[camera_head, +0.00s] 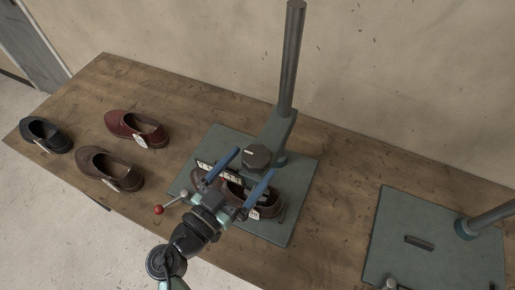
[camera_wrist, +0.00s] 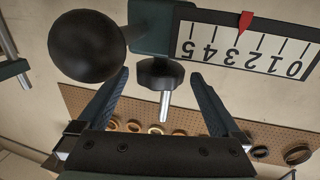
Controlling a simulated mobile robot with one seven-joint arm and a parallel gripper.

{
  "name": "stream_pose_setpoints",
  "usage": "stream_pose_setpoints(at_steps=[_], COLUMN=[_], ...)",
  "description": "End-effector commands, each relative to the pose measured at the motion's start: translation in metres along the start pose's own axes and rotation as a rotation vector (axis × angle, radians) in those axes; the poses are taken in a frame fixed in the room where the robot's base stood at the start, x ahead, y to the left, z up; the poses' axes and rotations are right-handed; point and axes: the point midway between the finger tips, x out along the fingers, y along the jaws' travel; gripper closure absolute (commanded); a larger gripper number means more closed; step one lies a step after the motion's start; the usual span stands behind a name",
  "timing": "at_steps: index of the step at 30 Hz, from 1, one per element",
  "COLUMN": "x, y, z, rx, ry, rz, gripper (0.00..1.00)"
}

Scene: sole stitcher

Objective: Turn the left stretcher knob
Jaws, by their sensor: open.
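A dark many-sided knob (camera_head: 257,156) sits at the left stitcher, under its post arm. In the wrist view a black knob (camera_wrist: 160,75) with a metal stem shows between and just past my fingertips; I see no contact. My gripper (camera_head: 251,166) is open and empty, its two blue fingers pointing toward the knob. A white scale (camera_wrist: 250,45) marked 0 to 5 carries a red pointer (camera_wrist: 246,20) near 2 to 3. A brown shoe (camera_head: 268,203) lies below my gripper, partly hidden by it.
A red-ended lever (camera_head: 158,210) juts out left of my gripper. A black ball (camera_wrist: 86,46) is close by in the wrist view. The post (camera_head: 290,60) rises behind. Loose shoes (camera_head: 137,129) lie on the table's left; a second green base (camera_head: 433,260) stands right.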

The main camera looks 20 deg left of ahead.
Motion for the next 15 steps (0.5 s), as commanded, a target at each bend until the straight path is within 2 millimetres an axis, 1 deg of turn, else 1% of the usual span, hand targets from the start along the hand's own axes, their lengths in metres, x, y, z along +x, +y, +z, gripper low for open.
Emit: stream_pose_setpoints(at_steps=[1, 3, 6, 9, 15], x=[0.009, 0.018, 0.028, 0.033, 0.034], y=[0.001, 0.001, 0.000, 0.001, 0.000], z=[-0.003, -0.003, -0.002, 0.000, 0.001], rx=[0.000, -0.001, 0.000, 0.000, 0.000], ry=[0.000, 0.000, 0.000, -0.001, -0.001], rz=[0.003, 0.004, 0.002, 0.002, 0.000], gripper=[0.00, 0.00, 0.00, 0.00, 0.00])
